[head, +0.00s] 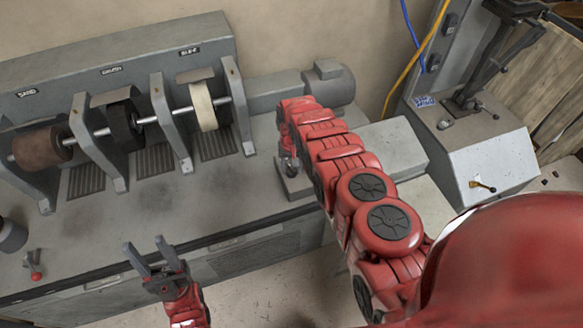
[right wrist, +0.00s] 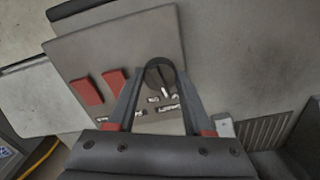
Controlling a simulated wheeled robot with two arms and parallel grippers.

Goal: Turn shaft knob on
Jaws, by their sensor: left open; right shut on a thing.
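The shaft knob (right wrist: 157,77) is a round black dial with a white pointer mark on a grey control panel (right wrist: 75,52) in the right wrist view. My right gripper (right wrist: 160,73) has its two fingers against opposite sides of the knob and is shut on it. In the head view the right gripper (head: 289,165) is low at the panel, partly behind my right arm, and the knob cannot be made out there. My left gripper (head: 151,252) is open and empty over the front edge of the machine bench.
Two red switches (right wrist: 88,92) sit left of the knob, with small labels below. Sanding and brush wheels (head: 122,124) stand on a shaft at the left, with a motor (head: 330,85) behind. A red-knobbed lever (head: 35,275) is at the far left. Another grey machine (head: 490,165) stands right.

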